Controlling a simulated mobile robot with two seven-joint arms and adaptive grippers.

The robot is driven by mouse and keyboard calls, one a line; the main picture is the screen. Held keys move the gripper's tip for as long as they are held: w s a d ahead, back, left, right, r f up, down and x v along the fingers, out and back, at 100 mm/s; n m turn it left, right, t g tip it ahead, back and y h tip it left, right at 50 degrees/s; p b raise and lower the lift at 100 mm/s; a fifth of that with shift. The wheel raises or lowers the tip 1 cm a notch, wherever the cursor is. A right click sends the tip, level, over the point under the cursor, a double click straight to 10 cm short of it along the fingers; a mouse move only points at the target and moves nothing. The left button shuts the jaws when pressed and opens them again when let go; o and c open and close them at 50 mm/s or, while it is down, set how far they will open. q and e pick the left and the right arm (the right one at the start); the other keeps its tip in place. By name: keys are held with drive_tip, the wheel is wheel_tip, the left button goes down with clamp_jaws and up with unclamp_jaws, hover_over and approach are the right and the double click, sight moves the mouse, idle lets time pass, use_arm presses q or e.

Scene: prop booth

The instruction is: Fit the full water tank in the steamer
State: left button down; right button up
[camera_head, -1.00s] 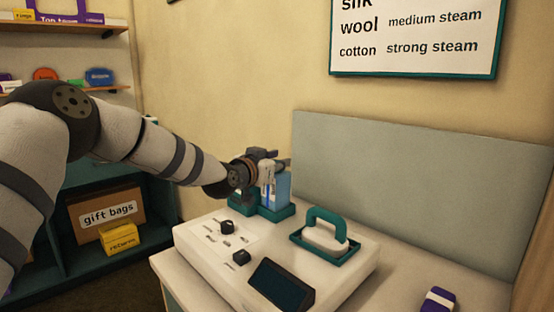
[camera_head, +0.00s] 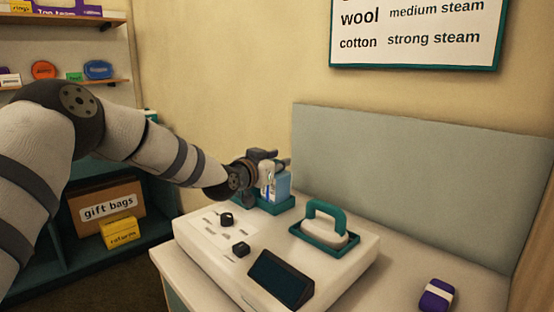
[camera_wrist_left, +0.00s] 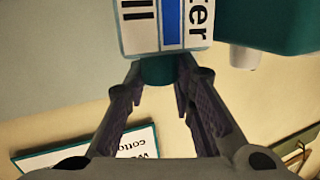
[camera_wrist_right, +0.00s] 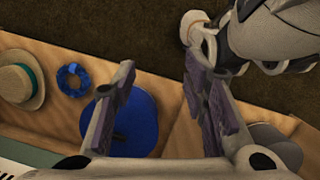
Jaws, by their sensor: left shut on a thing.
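The water tank (camera_head: 284,185) is pale blue with a white label and stands upright at the teal bay (camera_head: 284,204) at the back of the white steamer (camera_head: 205,240). I cannot tell whether it is fully seated. My left gripper (camera_head: 268,167) is shut on the tank. In the left wrist view the tank's label (camera_wrist_left: 150,30) fills the top middle, and its teal stub (camera_wrist_left: 158,71) lies between the fingers (camera_wrist_left: 160,95). My right gripper (camera_wrist_right: 160,100) is open and empty in the right wrist view, away from the steamer.
The steamer top carries dark knobs (camera_head: 241,249), a dark panel (camera_head: 281,279) and a teal-handled iron (camera_head: 326,234) in its tray. A purple and white block (camera_head: 436,295) lies at the right of the table. A grey-green board (camera_head: 420,185) stands behind. A blue round seat (camera_wrist_right: 135,125) is below my right gripper.

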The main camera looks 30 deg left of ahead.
use_arm(q)
drive_tip(key=shift+r, duration=0.1)
drive_tip(key=c, duration=1.3)
unclamp_jaws()
drive_tip(key=s, duration=0.4)
drive_tip(key=s+r, duration=0.1)
drive_tip(key=s, duration=0.7)
drive_tip(key=shift+a+r, duration=0.15)
